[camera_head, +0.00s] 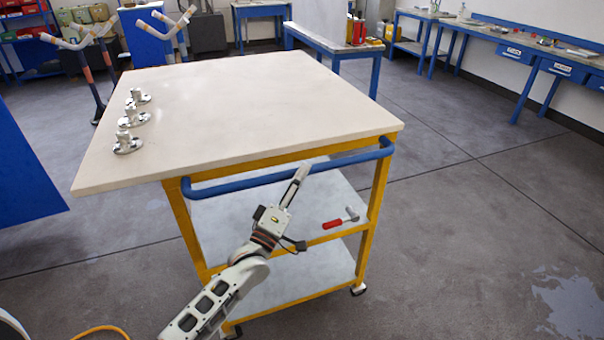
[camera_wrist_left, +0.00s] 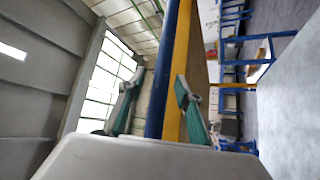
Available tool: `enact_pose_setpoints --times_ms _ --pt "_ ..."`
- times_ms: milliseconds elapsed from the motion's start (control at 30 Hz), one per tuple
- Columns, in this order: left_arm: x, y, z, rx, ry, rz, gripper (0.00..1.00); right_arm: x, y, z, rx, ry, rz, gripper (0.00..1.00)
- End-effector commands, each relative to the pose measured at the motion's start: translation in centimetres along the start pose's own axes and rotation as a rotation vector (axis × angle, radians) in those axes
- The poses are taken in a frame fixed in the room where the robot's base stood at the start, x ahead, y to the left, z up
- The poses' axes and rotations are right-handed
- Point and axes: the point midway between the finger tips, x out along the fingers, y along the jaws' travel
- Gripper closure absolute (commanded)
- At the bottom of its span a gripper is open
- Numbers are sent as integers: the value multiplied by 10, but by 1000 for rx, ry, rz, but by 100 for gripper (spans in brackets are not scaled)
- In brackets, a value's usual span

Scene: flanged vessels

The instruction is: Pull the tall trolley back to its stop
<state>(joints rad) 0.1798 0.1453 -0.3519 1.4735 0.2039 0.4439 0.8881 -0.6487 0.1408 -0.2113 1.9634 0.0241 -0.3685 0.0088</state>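The tall trolley (camera_head: 240,105) has a cream top, a yellow frame, lower shelves and a blue handle bar (camera_head: 240,184) along its near side. My left gripper (camera_head: 300,172) reaches up from below, with its tip overlapping the handle right of its middle. In the left wrist view, the gripper (camera_wrist_left: 157,92) has its two teal-padded fingers apart. The blue handle bar (camera_wrist_left: 168,60) runs between them in the picture, beside the yellow frame rail (camera_wrist_left: 181,60). I cannot tell whether a finger touches the bar. My right gripper is not in view.
Several small metal flanged fittings (camera_head: 128,143) stand along the top's left edge. A red-handled tool (camera_head: 333,223) lies on the shelf. A blue panel (camera_head: 25,170) stands at left, blue workbenches (camera_head: 515,45) at the back right. Floor is open on the right, with a pale patch.

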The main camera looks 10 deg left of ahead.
Motion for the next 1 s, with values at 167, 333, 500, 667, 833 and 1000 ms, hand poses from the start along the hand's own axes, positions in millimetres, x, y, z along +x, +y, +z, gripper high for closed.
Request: enact_pose_setpoints --times_ms 167,333,500,667,833,1000 --pt "-37 -1 1 1 -3 -4 66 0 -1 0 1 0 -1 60" --pt "-71 -2 1 1 -3 -4 66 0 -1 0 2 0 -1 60" --pt "-95 -1 1 0 -3 -2 66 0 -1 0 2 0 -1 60" --pt "-105 0 1 1 -2 -1 66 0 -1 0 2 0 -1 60" --pt "-107 0 1 1 -2 -1 66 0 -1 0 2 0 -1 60" --pt "-106 0 1 1 -2 -1 66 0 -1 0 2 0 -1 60"
